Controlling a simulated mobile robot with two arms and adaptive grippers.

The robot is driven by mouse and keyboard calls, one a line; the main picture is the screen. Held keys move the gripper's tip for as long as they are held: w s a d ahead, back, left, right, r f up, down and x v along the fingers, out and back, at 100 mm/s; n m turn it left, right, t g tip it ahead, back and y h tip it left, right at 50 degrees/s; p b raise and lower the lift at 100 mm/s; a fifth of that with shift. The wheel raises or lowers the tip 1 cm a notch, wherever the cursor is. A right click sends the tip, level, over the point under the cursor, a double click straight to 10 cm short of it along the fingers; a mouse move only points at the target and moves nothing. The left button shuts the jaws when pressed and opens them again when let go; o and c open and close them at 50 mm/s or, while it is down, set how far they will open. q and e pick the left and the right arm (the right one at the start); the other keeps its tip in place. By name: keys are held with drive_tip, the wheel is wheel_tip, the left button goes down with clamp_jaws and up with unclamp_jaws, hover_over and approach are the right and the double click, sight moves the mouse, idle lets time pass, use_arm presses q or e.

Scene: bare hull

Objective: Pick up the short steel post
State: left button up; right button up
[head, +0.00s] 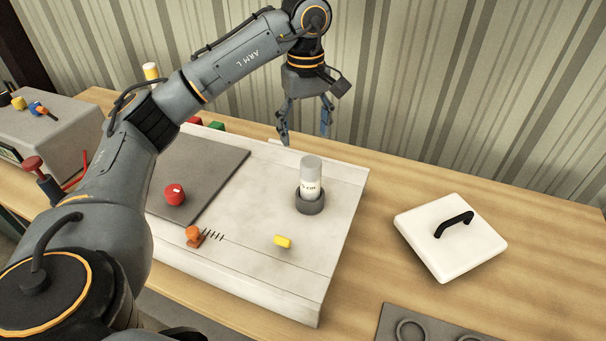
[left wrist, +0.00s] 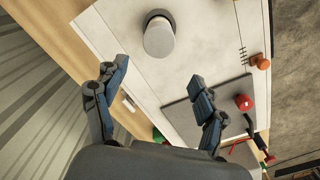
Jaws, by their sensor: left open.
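A short pale grey cylinder with a white label (head: 311,176), which looks like the short steel post, stands upright in a dark grey ring (head: 310,204) on the white panel (head: 255,222). In the left wrist view the post (left wrist: 159,38) shows from above, beyond the fingertips. My left gripper (head: 305,136) is open and empty, with its fingers pointing down. It hangs above and behind the post, apart from it. In the left wrist view the gripper (left wrist: 158,72) has its two fingers spread wide. My right gripper is not in view.
The panel also carries a red knob (head: 174,194), an orange lever (head: 193,236) and a yellow piece (head: 283,241). A white lid with a black handle (head: 452,240) lies to the right on the wooden table (head: 385,182). A striped wall (head: 440,80) stands behind.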

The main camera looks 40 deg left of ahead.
sight(309, 161)
use_arm(q)
drive_tip(key=f, duration=0.1)
drive_tip(key=s+d+f, duration=0.1)
drive_tip(key=shift+d+f+p, duration=0.2)
drive_tip(key=shift+f+p, duration=0.15)
drive_tip(key=shift+f, duration=0.05)
drive_tip(key=f, duration=0.3)
drive_tip(key=shift+w+p, duration=0.2)
drive_tip(key=shift+p, duration=0.1)
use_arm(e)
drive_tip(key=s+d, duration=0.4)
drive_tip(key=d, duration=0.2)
use_arm(q)
wheel_tip(309, 161, down, 3)
drive_tip(key=shift+r+p, duration=0.1)
drive_tip(key=shift+p, duration=0.95)
drive_tip(key=f, duration=0.1)
drive_tip(key=f+p, duration=0.1)
drive_tip(key=shift+w+d+f, duration=0.1)
drive_tip(key=shift+d+f, duration=0.15)
drive_tip(key=shift+f, duration=0.55)
clamp_jaws()
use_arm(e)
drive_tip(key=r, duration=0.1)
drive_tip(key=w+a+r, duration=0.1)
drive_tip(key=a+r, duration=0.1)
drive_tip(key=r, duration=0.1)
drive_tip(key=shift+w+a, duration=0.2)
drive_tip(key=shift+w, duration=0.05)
